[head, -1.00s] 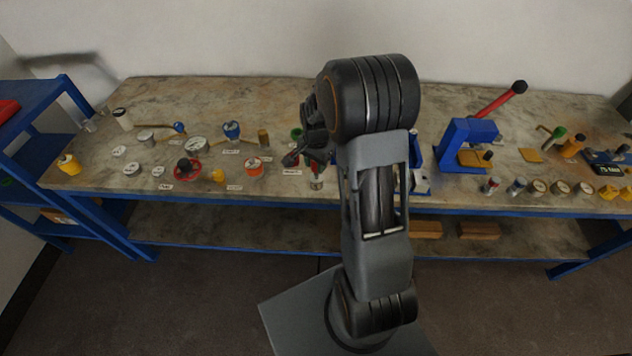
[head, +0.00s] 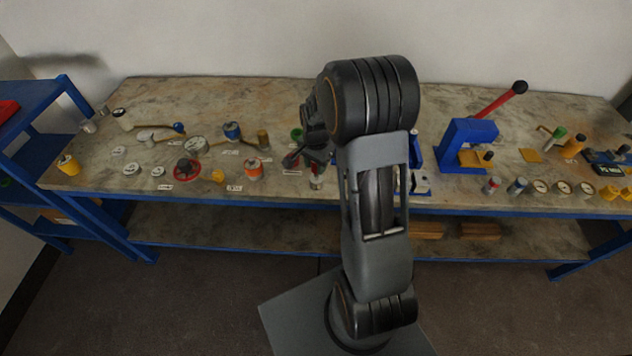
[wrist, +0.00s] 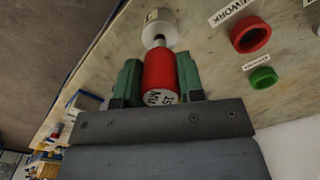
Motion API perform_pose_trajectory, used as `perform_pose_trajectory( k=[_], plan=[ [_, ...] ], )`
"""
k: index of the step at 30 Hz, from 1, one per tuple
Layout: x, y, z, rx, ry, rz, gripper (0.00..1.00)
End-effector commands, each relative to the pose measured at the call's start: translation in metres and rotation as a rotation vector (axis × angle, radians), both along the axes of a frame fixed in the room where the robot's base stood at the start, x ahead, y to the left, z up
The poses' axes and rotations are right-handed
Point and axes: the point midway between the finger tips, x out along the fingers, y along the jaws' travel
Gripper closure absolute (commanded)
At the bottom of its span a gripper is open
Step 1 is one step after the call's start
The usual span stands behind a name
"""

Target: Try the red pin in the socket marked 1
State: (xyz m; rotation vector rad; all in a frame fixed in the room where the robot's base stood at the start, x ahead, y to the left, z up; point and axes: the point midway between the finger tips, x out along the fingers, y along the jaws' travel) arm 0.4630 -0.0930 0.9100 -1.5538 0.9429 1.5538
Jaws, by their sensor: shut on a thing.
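My gripper (wrist: 160,84) is shut on the red pin (wrist: 160,70), with one green finger on each side of it. The pin's near end is pale and carries dark, small lettering. Its far end narrows to a dark shaft pointing at a pale round fitting (wrist: 158,20) on the bench. I cannot tell whether the shaft touches or enters that fitting. No numeral 1 can be read on it. In the head view my gripper is partly hidden by my arm, low over the bench, above a small metal cylinder (head: 316,183) near the front edge.
A red ring (wrist: 250,35) labelled REWORK and a green ring (wrist: 263,78) lie to the right in the wrist view. The bench (head: 255,100) holds several gauges and fittings at left. A blue press (head: 465,142) with a red lever stands right of my arm.

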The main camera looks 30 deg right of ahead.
Motion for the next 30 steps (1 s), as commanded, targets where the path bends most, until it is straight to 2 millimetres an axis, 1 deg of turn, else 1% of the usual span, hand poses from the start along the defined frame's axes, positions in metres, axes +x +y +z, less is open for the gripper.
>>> perform_pose_trajectory(
  k=[20, 30],
  plan=[
    [0.000, 0.000, -0.010, 0.000, 0.000, 0.000, 0.91],
    [0.000, 0.000, -0.009, 0.000, 0.000, 0.000, 0.91]
  ],
)
